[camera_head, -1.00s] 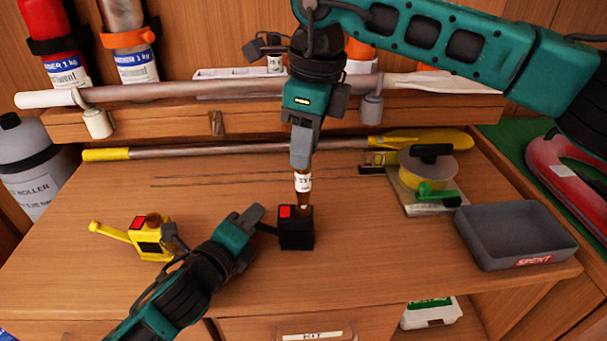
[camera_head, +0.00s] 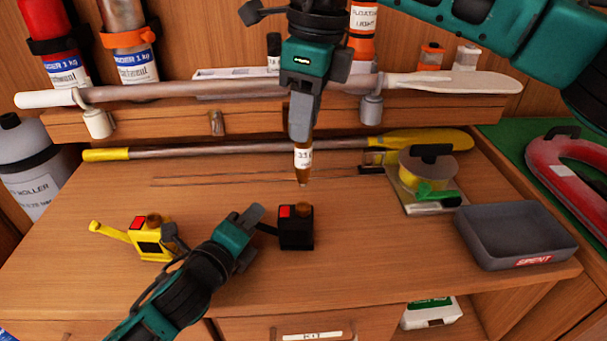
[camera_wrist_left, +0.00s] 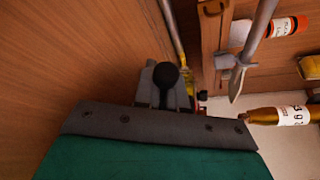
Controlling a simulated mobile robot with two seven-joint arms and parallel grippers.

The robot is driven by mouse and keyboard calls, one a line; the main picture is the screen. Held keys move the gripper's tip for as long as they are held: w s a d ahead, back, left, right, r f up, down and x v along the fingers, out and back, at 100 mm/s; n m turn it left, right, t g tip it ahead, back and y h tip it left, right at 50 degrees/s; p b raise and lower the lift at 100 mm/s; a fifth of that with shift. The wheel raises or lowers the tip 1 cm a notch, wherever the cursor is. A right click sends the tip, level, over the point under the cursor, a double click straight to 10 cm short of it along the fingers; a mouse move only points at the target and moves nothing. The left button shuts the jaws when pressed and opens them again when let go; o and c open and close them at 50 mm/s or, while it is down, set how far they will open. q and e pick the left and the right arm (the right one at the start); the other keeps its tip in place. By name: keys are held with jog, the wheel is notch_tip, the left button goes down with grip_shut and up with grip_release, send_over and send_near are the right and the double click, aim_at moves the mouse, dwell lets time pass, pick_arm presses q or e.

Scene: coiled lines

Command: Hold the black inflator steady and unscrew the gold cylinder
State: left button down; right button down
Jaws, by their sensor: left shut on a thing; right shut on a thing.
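The black inflator (camera_head: 296,238) stands upright on the bench, with a red patch and a brownish round fitting on top. My left gripper (camera_head: 262,218) comes in from the left and is shut on the inflator's black side lever. In the left wrist view a dark rounded knob (camera_wrist_left: 166,75) sits at the grey fingers. The gold cylinder (camera_head: 303,170) has a white label and hangs upright above the inflator, clear of it. My right gripper (camera_head: 303,142) is shut on its upper end. The cylinder also shows in the left wrist view (camera_wrist_left: 268,115).
A yellow inflator (camera_head: 152,242) stands left of my left arm. A grey tray (camera_head: 515,255) is at the right, with a yellow and green reel device (camera_head: 428,175) behind it. A paddle (camera_head: 270,147) lies along the back. The front middle of the bench is clear.

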jog(key=shift+r, duration=0.3)
pick_arm(q)
jog(key=c, duration=1.1)
grip_release()
jog(key=shift+s, duration=0.15)
jog(key=v, duration=1.1)
jog(key=shift+s+a+r, duration=0.1)
jog(key=shift+s, duration=0.25)
